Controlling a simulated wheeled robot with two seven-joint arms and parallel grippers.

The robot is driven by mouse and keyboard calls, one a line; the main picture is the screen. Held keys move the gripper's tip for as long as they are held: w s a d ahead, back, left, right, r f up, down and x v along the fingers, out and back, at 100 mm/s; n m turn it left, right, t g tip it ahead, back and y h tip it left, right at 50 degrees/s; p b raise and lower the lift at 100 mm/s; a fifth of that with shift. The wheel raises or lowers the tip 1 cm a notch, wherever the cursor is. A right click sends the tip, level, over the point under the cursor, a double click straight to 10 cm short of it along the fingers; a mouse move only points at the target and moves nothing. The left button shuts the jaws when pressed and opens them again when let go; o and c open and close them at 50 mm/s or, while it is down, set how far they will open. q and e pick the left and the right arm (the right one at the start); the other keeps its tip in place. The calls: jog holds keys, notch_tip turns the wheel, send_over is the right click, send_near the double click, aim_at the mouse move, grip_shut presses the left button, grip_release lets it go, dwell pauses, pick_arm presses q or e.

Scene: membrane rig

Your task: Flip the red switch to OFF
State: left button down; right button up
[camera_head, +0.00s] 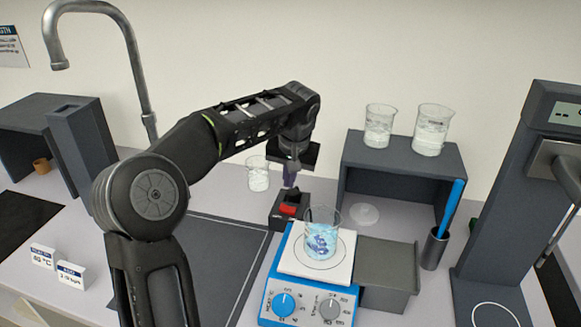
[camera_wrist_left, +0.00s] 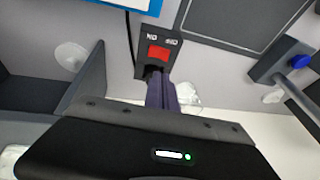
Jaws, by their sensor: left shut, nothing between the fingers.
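The red switch (camera_head: 289,210) sits on a small black box behind the blue hotplate. It also shows in the left wrist view (camera_wrist_left: 158,53), with ON and OFF labels that appear upside down beside it. I cannot tell which way the rocker is tilted. My left gripper (camera_head: 290,182) points down just above and behind the switch box, with its purple fingers shut and empty. In the left wrist view the fingers (camera_wrist_left: 160,90) reach the edge of the box beside the red rocker. I cannot tell whether they touch it. My right gripper is not in view.
A beaker (camera_head: 321,236) with blue contents stands on the hotplate (camera_head: 285,304). A dark shelf (camera_head: 403,158) with two beakers on top is to the right. Another beaker (camera_head: 257,177) stands behind the arm. A dark mat (camera_head: 222,262) lies clear left of the hotplate.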

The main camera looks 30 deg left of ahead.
aim_at(282, 205)
pick_arm(q)
jog(key=x, duration=0.2)
jog(key=s+p+x, duration=0.1)
jog(key=x, duration=0.4)
jog(key=shift+s+a+f, duration=0.2)
jog(key=shift+a, duration=0.15)
jog(key=shift+s+a+f+h, duration=0.15)
jog(key=shift+a+f+h, duration=0.2)
jog(key=shift+h, duration=0.15)
jog(key=shift+f, duration=0.1)
jog(key=shift+d, duration=0.2)
jog(key=shift+w+d+r, duration=0.2)
jog(key=shift+w+d, duration=0.1)
jog(key=shift+d, duration=0.3)
